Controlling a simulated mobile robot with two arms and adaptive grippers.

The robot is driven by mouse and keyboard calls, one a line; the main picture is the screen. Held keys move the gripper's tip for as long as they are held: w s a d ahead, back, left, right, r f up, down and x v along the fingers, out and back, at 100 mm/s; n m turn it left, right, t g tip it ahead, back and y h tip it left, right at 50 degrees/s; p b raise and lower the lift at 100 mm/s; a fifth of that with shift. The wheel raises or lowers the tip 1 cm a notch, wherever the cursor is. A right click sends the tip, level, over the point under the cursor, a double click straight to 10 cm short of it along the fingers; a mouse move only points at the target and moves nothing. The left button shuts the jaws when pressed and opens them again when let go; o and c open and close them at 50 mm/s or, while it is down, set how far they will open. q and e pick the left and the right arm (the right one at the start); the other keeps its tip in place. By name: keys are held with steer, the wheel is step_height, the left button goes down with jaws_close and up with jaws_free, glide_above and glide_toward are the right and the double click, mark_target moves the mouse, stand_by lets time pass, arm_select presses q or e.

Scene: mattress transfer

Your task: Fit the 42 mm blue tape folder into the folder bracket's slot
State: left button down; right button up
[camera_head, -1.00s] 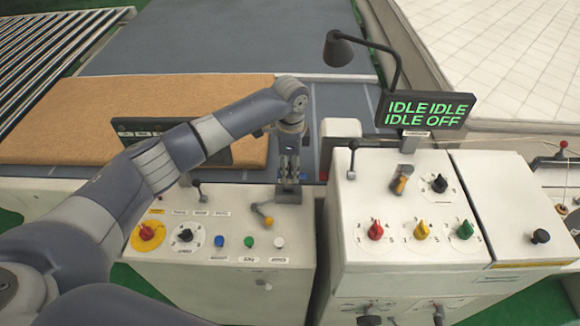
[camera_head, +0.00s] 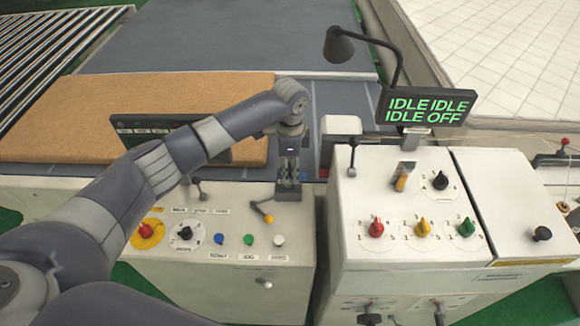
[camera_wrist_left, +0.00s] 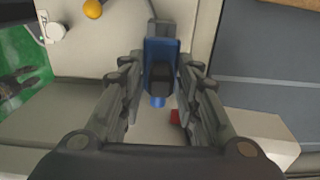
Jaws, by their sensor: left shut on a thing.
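My left gripper (camera_head: 288,180) points down over the back edge of the left white control cabinet in the head view. In the left wrist view its two dark fingers (camera_wrist_left: 158,85) are closed on the blue tape folder (camera_wrist_left: 156,48), a blue U-shaped piece that stands out between the fingertips. A small grey metal part (camera_wrist_left: 161,25) shows just beyond the folder; I cannot tell whether it is the folder bracket or whether the two touch. In the head view the folder is hidden by the fingers. My right gripper is not in view.
The left cabinet (camera_head: 225,268) carries knobs, buttons and a lever with an orange ball (camera_head: 268,218) close to the gripper. A taller white cabinet (camera_head: 345,275) stands to the right, with a lamp (camera_head: 339,48) and a display (camera_head: 425,108) behind. A tan mattress (camera_head: 60,105) lies behind.

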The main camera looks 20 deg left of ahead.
mark_target(290, 178)
arm_select(q)
steer(key=shift+f+b, duration=0.9)
steer(key=shift+f, duration=1.15)
steer(key=c, duration=1.1)
jaws_free()
steer(key=shift+r, duration=0.1)
step_height(290, 178, up, 12)
steer(key=shift+f, duration=0.1)
steer(key=shift+s, duration=0.1)
